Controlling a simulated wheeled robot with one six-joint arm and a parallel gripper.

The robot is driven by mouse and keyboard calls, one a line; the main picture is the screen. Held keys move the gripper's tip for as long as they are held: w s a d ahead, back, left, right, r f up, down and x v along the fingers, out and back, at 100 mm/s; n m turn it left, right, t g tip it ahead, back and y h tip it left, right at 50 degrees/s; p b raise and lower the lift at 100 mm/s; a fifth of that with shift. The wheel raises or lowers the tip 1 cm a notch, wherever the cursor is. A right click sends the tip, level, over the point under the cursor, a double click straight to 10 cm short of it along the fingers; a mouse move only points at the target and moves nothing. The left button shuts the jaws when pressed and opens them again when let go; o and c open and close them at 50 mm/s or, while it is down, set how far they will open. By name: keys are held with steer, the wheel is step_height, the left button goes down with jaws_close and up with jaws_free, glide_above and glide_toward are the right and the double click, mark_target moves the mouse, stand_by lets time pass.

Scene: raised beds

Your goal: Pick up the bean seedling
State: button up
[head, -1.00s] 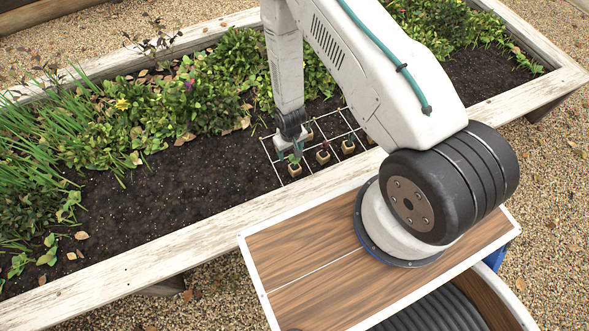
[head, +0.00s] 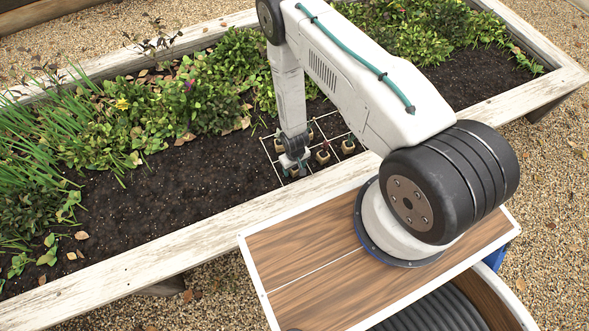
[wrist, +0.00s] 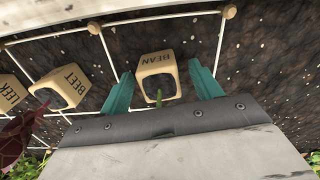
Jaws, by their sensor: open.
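The bean seedling is a cream pot marked BEAN (wrist: 158,66) in the wrist view, with a small green stem in front of it. It sits on the soil in a white string grid. My gripper (wrist: 162,88) has teal fingers, one on each side of the BEAN pot, open, with a gap showing at both sides. In the head view my gripper (head: 294,170) is low over the left front part of the grid and partly covers a pot (head: 294,172) there; I cannot read its label in that view.
Pots marked BEET (wrist: 63,84) and LEEK (wrist: 8,92) stand to the left in the wrist view. A dark red leaf (wrist: 20,130) is close at lower left. Leafy plants (head: 200,95) grow behind. The white wooden bed edge (head: 190,235) runs in front; bare soil (head: 180,190) lies left.

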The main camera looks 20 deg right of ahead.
steer(key=c, duration=1.1)
steer(key=shift+r, duration=0.15)
